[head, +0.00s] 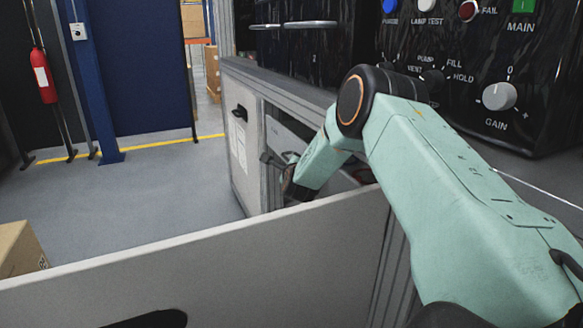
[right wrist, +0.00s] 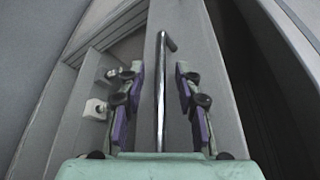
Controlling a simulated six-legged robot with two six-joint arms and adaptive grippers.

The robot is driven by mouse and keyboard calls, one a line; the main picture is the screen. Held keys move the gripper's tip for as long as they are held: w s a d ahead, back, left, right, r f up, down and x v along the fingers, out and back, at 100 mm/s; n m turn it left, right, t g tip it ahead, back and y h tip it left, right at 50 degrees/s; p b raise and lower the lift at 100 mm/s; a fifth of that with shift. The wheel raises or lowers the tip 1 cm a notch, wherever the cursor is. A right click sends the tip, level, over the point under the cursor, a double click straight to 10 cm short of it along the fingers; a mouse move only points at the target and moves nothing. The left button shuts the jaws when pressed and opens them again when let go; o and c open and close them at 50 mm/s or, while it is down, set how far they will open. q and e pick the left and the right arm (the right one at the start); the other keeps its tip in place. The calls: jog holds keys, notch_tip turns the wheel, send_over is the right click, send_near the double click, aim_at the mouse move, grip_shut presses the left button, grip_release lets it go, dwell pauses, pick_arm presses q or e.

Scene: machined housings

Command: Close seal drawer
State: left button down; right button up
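My right arm reaches in from the right in the head view, and its gripper (head: 284,172) is low at the front of the grey cabinet, partly hidden behind its own links. In the right wrist view the right gripper (right wrist: 159,70) is open, with its two fingers on either side of a metal bar handle (right wrist: 161,100). Gaps show between the bar and both fingers. The handle stands against a grey front (right wrist: 177,125); I cannot tell for sure whether this is the seal drawer. My left gripper is not in view.
A large pale panel (head: 200,268) crosses the foreground below the right arm. A black control panel (head: 460,75) with knobs sits on the cabinet. A cardboard box (head: 20,248) is at lower left, a fire extinguisher (head: 42,76) farther back. The floor (head: 170,195) between is clear.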

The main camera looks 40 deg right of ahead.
jog(key=shift+w, duration=0.15)
jog(key=shift+r, duration=0.1)
grip_shut()
jog(key=shift+d, duration=0.1)
dwell(0.6)
